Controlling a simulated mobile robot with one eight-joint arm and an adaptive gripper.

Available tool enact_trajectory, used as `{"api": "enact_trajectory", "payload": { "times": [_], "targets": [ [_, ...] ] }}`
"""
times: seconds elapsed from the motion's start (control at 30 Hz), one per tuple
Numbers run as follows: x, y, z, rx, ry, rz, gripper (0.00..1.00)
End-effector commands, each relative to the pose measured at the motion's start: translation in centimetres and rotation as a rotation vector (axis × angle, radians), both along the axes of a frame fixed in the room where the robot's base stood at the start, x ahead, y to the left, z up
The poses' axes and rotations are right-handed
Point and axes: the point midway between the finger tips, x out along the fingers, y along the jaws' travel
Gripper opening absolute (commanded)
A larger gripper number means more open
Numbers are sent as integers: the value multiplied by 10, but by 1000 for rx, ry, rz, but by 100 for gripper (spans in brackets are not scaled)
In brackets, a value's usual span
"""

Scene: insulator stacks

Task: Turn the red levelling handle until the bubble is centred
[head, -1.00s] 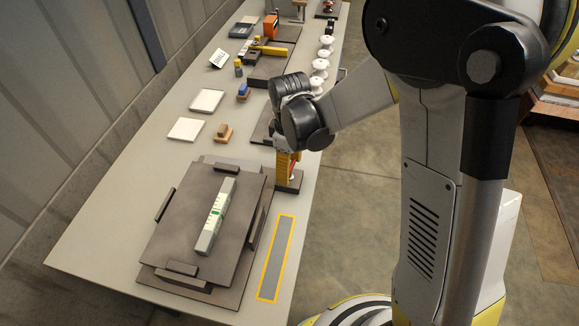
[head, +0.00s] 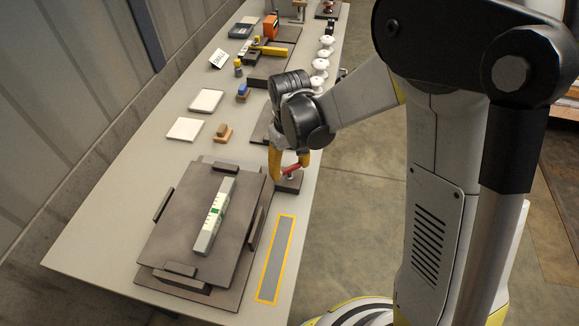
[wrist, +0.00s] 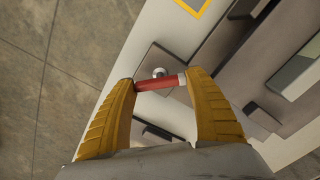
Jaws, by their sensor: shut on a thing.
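The red levelling handle (head: 291,170) sits on a small dark block (head: 288,184) beside the levelling plate's right side. My gripper (head: 289,165) is over it with yellow fingers. In the wrist view the red handle (wrist: 160,82) lies lengthwise between the two fingertips (wrist: 162,84), its ends at the fingers, with a round metal knob (wrist: 159,72) beside it. The pale green level (head: 215,214) lies on the dark tilting plate (head: 178,232). A green mark shows near its middle, but the bubble's position is too small to tell.
A yellow-outlined grey strip (head: 270,262) lies on the table in front of the handle block. Two white tiles (head: 184,130), a brown block (head: 223,133) and white insulators (head: 321,66) stand farther back. The table's left front is clear.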

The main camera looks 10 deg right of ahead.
Motion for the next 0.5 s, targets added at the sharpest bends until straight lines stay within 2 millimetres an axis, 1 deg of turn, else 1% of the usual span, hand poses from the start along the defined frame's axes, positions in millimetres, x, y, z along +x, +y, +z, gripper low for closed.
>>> {"api": "enact_trajectory", "payload": {
  "times": [0.2, 0.5],
  "targets": [
    [0, 0, 0, 0, -1, -36, 33],
    [0, 0, 0, 0, -1, -40, 33]
  ]
}}
